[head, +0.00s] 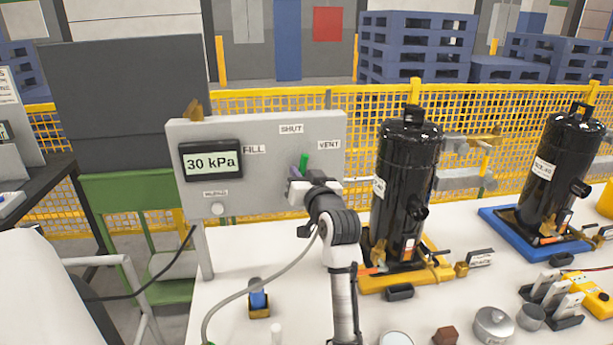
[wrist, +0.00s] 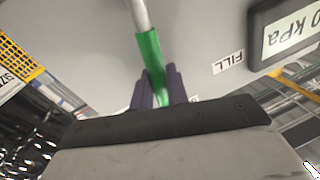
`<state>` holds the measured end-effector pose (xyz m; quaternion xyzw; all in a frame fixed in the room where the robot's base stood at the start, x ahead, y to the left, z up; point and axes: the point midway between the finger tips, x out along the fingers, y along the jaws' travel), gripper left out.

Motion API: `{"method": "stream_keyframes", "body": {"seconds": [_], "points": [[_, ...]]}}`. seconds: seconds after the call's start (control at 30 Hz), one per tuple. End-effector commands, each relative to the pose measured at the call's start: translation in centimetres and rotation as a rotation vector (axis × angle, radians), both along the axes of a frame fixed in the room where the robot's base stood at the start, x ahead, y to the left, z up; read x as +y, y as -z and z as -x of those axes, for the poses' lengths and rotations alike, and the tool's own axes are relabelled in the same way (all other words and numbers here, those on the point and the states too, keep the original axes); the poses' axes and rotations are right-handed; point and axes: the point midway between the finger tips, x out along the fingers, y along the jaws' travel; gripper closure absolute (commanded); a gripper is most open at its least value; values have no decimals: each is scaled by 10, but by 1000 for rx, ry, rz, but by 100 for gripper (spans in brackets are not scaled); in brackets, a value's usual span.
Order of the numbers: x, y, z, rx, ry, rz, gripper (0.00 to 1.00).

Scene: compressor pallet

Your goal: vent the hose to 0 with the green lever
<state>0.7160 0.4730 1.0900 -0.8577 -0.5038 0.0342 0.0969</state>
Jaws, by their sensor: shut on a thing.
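The grey panel (head: 262,205) stands at the back left of the white bench. Its display (head: 211,161) reads 30 kPa; part of it shows upside down in the wrist view (wrist: 292,30). The panel has labels FILL (head: 254,149), SHUT (head: 291,129) and VENT (head: 329,145). The green lever (head: 304,161) shows below and between SHUT and VENT; my gripper hides its lower part. In the wrist view, its metal shaft meets a green grip (wrist: 152,60). My gripper (head: 295,174) is shut on this grip, with dark fingers (wrist: 160,88) on both sides.
A black cylinder (head: 404,185) on a yellow base stands close to the right of my arm. Another (head: 563,165) stands on a blue base (head: 497,222) farther right. A grey hose (head: 262,290) curves across the bench beside my arm.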

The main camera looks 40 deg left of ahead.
Motion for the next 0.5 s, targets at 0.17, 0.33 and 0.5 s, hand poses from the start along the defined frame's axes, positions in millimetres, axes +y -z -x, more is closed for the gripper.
{"method": "stream_keyframes", "body": {"seconds": [0.17,0.33,0.5], "points": [[1,2,-6,80,3,-70,100],[-6,7,-15,200,3,-173,100],[-12,12,-22,308,4,-266,100]]}}
